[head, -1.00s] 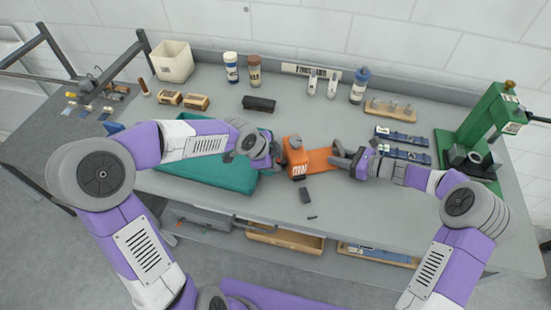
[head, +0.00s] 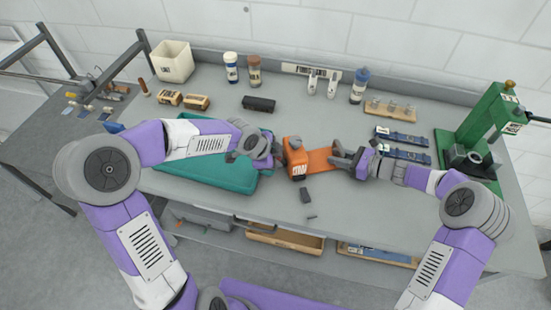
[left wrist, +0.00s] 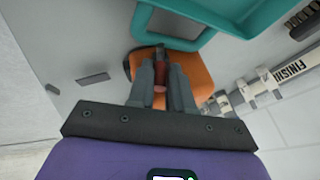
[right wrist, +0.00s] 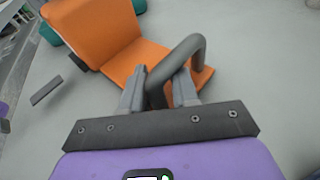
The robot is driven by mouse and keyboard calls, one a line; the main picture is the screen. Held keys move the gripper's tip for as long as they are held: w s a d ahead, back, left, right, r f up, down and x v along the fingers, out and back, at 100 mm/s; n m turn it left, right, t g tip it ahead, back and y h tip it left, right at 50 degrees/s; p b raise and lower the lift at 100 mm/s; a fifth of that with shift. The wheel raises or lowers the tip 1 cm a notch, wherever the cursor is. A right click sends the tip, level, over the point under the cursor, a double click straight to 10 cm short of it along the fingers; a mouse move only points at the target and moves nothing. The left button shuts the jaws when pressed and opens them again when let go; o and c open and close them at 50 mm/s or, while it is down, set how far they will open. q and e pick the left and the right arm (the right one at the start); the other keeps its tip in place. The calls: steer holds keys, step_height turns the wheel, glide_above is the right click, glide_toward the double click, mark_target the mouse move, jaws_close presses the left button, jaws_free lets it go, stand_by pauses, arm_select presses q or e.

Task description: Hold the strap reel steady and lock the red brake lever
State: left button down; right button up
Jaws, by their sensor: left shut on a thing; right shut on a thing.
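The orange strap reel (head: 318,160) stands on the grey workbench, with a boxy orange housing and a grey loop handle on its right end. My right gripper (head: 342,158) is shut on the grey loop handle (right wrist: 196,48); the handle passes between its fingers in the right wrist view (right wrist: 158,88). My left gripper (head: 278,152) is at the reel's left side. The left wrist view shows its fingers (left wrist: 165,78) shut on the red brake lever (left wrist: 160,75), over the orange body (left wrist: 202,76). The lever is hidden by the gripper in the head view.
A teal tray (head: 215,178) lies left of the reel, under my left forearm. Small dark pieces (head: 305,195) lie in front of the reel. Blue straps (head: 403,155) and a green press (head: 490,125) are to the right. A black block (head: 258,104) lies behind.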

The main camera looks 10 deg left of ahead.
arm_select(q)
steer(key=shift+w+a, duration=0.1)
steer(key=w+g+h, duration=0.1)
steer(key=g, duration=0.1)
steer(key=w+a+n+g+h, duration=0.1)
steer(key=g, duration=0.1)
steer(key=shift+g, duration=0.3)
steer(key=g, duration=0.1)
steer(key=w+g+h, duration=0.1)
steer(key=h, duration=0.1)
steer(key=shift+w+a+f+n+g, duration=0.15)
steer(key=shift+a+f+n+g, duration=0.1)
steer(key=shift+n+g, duration=0.15)
steer(key=shift+w+a+f+n+g+h, duration=0.2)
steer(key=shift+g+h, duration=0.2)
steer(key=shift+g, duration=0.15)
steer(key=shift+w+a+f+n+g+h, duration=0.1)
steer(key=shift+w+g+h, duration=0.05)
steer(key=shift+g+h, duration=0.35)
steer(key=c, duration=1.1)
jaws_free()
steer(key=shift+d+r, duration=0.1)
